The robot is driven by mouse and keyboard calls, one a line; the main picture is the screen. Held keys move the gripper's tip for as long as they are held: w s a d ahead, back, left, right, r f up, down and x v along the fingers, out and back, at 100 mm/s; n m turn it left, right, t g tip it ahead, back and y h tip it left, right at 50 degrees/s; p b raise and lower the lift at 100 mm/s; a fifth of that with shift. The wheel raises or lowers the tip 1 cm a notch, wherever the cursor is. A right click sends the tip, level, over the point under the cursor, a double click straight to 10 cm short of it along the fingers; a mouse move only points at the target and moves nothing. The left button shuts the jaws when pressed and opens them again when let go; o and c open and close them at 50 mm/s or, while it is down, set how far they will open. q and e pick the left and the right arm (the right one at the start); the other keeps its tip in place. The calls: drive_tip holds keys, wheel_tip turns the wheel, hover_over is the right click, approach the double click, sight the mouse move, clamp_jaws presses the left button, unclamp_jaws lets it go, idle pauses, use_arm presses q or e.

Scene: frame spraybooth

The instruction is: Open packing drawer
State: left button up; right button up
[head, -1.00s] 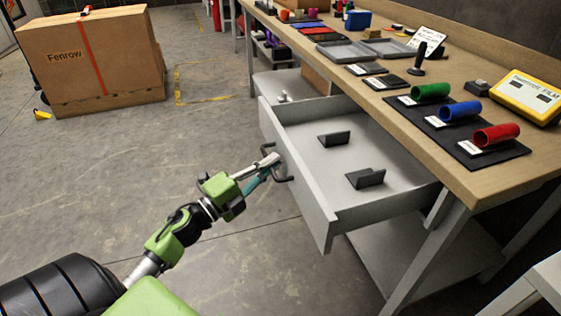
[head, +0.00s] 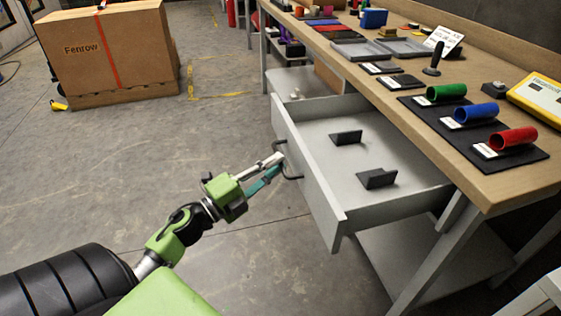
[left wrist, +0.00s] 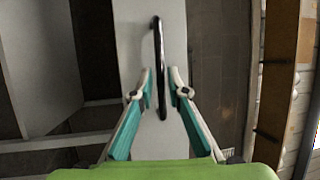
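The packing drawer (head: 310,187) stands pulled well out from under the workbench. It is light grey with a dark bar handle (head: 287,166) on its front. My left gripper (head: 277,166) is at the handle, with its fingers apart. In the left wrist view the handle (left wrist: 158,50) runs up and down, its lower part between the two fingertips (left wrist: 161,84), with gaps at the sides. Two dark angled holders (head: 377,179) sit inside the drawer, which is otherwise bare. My right gripper is not in view.
The wooden workbench (head: 440,135) carries green, blue and red tubes (head: 475,113) on a dark mat, grey trays and a yellow device (head: 541,97). A lower shelf (head: 410,250) lies under the drawer. A large carton (head: 110,50) stands at the back left. The floor between is clear.

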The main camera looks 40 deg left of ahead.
use_arm(q)
drive_tip(key=v, duration=1)
